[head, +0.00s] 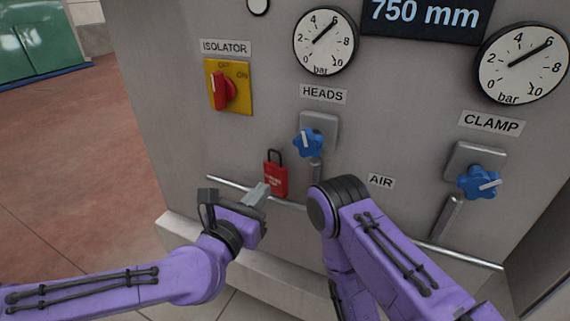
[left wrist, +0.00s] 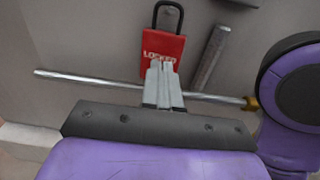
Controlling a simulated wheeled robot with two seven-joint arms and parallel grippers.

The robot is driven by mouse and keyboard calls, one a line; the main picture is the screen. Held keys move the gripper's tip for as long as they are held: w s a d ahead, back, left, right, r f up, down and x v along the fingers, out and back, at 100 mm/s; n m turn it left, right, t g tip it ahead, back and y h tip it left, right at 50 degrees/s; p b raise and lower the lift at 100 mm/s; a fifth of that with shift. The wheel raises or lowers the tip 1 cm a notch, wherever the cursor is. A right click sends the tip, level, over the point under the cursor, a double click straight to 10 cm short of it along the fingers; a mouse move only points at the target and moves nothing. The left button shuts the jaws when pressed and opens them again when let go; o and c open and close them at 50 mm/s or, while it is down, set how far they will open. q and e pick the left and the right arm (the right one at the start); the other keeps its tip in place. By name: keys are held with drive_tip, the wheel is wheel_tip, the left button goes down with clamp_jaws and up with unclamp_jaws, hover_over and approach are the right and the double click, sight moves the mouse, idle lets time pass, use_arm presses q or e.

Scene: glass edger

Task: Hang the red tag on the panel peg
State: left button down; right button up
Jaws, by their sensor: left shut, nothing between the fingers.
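The red tag (head: 275,180) is shaped like a padlock, with a black shackle and white lettering. It is upright against the grey panel, left of and below the HEADS knob. It also shows in the left wrist view (left wrist: 163,44), beyond my fingertips. The panel peg cannot be made out; whether the shackle is around it I cannot tell. My left gripper (head: 262,190) is shut and empty, just in front of the tag's lower left part. In the left wrist view its fingertips (left wrist: 163,66) overlap the tag's lower edge; contact is unclear. My right gripper is out of view.
A metal rail (head: 340,222) runs across the panel below the tag. Blue knobs for HEADS (head: 308,143) and CLAMP (head: 480,183) stick out to the right. A red-and-yellow isolator switch (head: 228,87) is above left. Red floor (head: 75,150) lies open at left.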

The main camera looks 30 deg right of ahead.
use_arm(q)
drive_tip(key=shift+b+x, duration=0.3)
drive_tip(key=shift+x, duration=1.85)
drive_tip(key=shift+b+v, duration=0.5)
drive_tip(key=shift+v, duration=1.1)
idle(0.8)
drive_tip(key=shift+s+a, duration=0.15)
drive_tip(key=shift+a, duration=0.1)
drive_tip(key=b, duration=0.1)
approach(273, 178)
drive_tip(key=shift+v, duration=0.9)
